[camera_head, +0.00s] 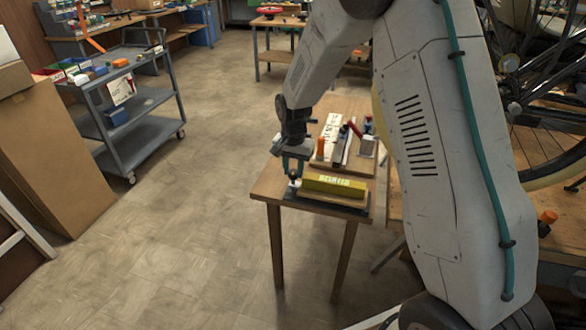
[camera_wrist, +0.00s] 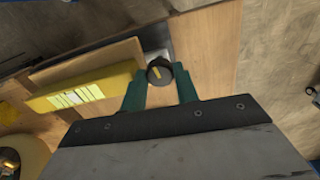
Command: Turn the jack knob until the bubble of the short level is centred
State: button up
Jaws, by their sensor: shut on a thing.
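The jack knob (camera_wrist: 160,72) is a dark round knob with a yellow mark on top, seen in the wrist view between the green fingers. My gripper (camera_wrist: 160,80) is shut on it; in the head view my gripper (camera_head: 294,172) comes down over the knob at the left end of the dark base plate. The short level (camera_wrist: 84,93) is a yellow bar with a pale vial window, lying on a wooden board beside the knob. It also shows in the head view (camera_head: 335,186). The bubble is too small to make out.
The small wooden table (camera_head: 268,186) also holds several tools, an orange item (camera_head: 320,149) and a red-handled one behind the level. A grey cart (camera_head: 125,95) and a cardboard box (camera_head: 50,150) stand at the left. A bicycle wheel (camera_head: 545,130) is at the right. The floor between is clear.

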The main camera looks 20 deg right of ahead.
jog(key=shift+w+r, duration=0.1)
dwell(0.4)
jog(key=o, duration=1)
